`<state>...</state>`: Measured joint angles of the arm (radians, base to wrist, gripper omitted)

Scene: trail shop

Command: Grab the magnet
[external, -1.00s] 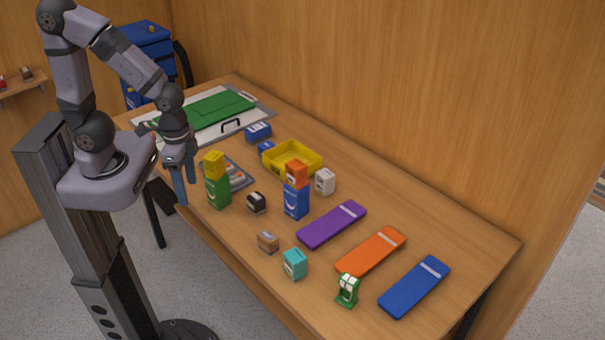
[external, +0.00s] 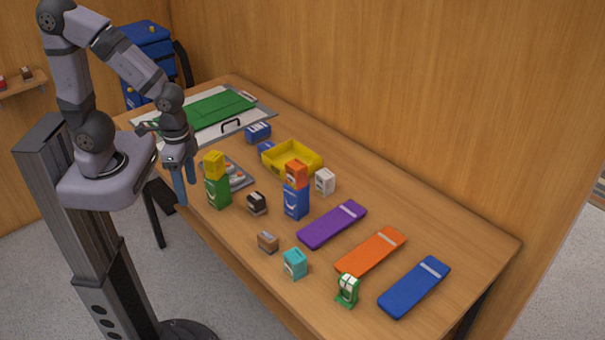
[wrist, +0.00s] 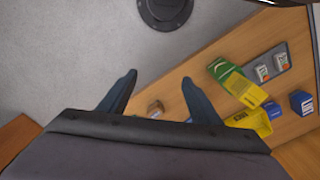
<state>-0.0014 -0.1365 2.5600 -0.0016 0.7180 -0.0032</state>
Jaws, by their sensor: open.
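I cannot tell for sure which object is the magnet. A small green and white upright piece (external: 347,289) stands at the near right of the table, and its details are too small to name it. My gripper (external: 181,190) hangs pointing down at the table's left front edge, beside the green box (external: 217,192) with a yellow block (external: 214,164) on top. In the wrist view my gripper (wrist: 157,92) has its two fingers wide apart with nothing held.
A blue box (external: 296,203) carries an orange block (external: 296,174). A yellow bin (external: 292,171), a grey tray (external: 242,181), and small black (external: 257,203), white (external: 325,182) and teal (external: 295,264) blocks stand around. Purple (external: 332,226), orange (external: 370,252) and blue (external: 414,288) flat pieces lie right.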

